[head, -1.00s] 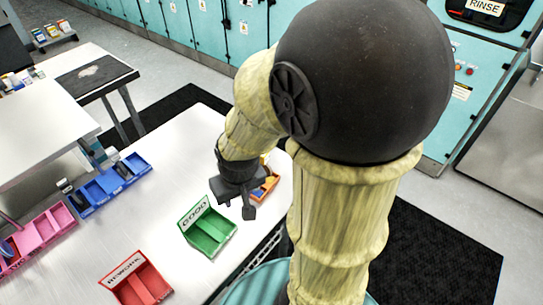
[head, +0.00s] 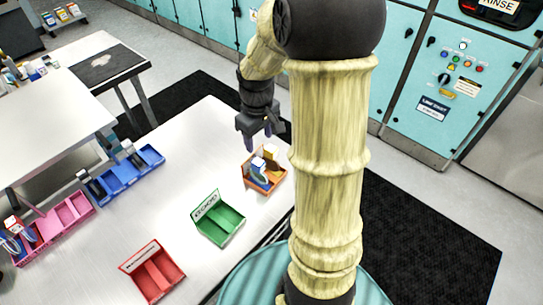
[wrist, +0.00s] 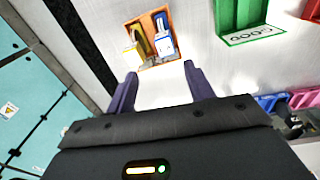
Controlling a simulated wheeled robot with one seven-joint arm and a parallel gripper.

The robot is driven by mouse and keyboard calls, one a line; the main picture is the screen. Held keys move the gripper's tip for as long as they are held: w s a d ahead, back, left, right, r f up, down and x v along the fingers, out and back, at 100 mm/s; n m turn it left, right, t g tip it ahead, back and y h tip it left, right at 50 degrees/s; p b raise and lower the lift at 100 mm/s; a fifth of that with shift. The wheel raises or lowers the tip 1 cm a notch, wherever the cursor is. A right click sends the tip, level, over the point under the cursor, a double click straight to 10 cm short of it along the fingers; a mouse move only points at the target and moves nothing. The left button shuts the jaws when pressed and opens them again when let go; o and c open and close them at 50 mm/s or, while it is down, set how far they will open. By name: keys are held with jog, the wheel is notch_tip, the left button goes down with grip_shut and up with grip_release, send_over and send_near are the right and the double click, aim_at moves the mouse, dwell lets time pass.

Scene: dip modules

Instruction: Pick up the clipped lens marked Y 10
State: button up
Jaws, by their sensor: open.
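An orange tray (head: 279,187) stands near the table's right edge, holding a blue-and-white item (head: 259,171) and a yellow-brown item (head: 272,160). The wrist view shows the tray (wrist: 144,66) with the blue-and-white item (wrist: 164,45) on the right and the yellow item (wrist: 136,45) on the left. No Y 10 marking can be read, so I cannot tell which is the named lens. My gripper (head: 259,138) is open and empty, above the table on the far side of the tray in the head view. In the wrist view its fingertips (wrist: 159,72) point toward the tray, apart from it.
A green GOOD tray (head: 220,222) and a red REWORK tray (head: 160,275) stand nearer on the table. Blue bins (head: 122,178) and pink bins (head: 70,213) line the left side, with several dark items. The white table between them is clear.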

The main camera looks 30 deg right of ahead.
notch_tip(320, 180, up, 2)
jog(key=n+p, duration=0.1)
send_over(271, 148)
jog(key=shift+g, duration=0.4)
notch_tip(271, 148, down, 12)
jog(key=p, duration=0.2)
jog(key=shift+p, duration=0.3)
jog(key=shift+f, duration=0.15)
jog(key=shift+f+p, duration=1.15)
jog(key=shift+f, duration=1.35)
jog(key=shift+c, duration=0.2)
jog(key=c, duration=1)
